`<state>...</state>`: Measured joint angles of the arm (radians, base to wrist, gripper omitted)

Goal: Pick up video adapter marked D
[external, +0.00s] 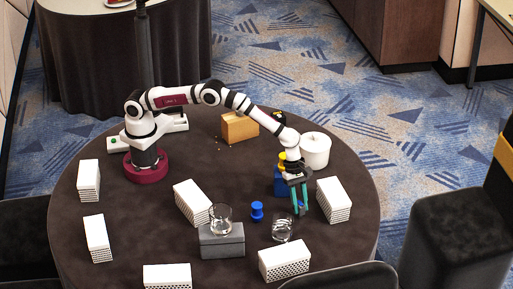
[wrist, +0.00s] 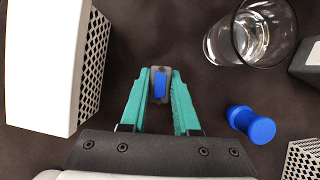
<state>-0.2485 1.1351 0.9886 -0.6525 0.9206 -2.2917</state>
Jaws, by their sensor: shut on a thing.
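My gripper (external: 300,208) points down over the right side of the round dark table. In the wrist view its teal fingers (wrist: 159,78) are closed around a small grey piece with a blue face (wrist: 160,86), held between the tips. This looks like a video adapter, but no letter D can be read on it. In the external view it is only a small blue spot (external: 301,207) between the fingertips. I cannot tell whether it touches the table.
A white perforated box (external: 333,199) stands close by, on the left in the wrist view (wrist: 45,65). A clear glass (external: 283,228) and a blue spool-shaped piece (external: 257,211) are near. A grey box (external: 222,243) carries another glass (external: 220,215). A white pot (external: 315,150) stands behind.

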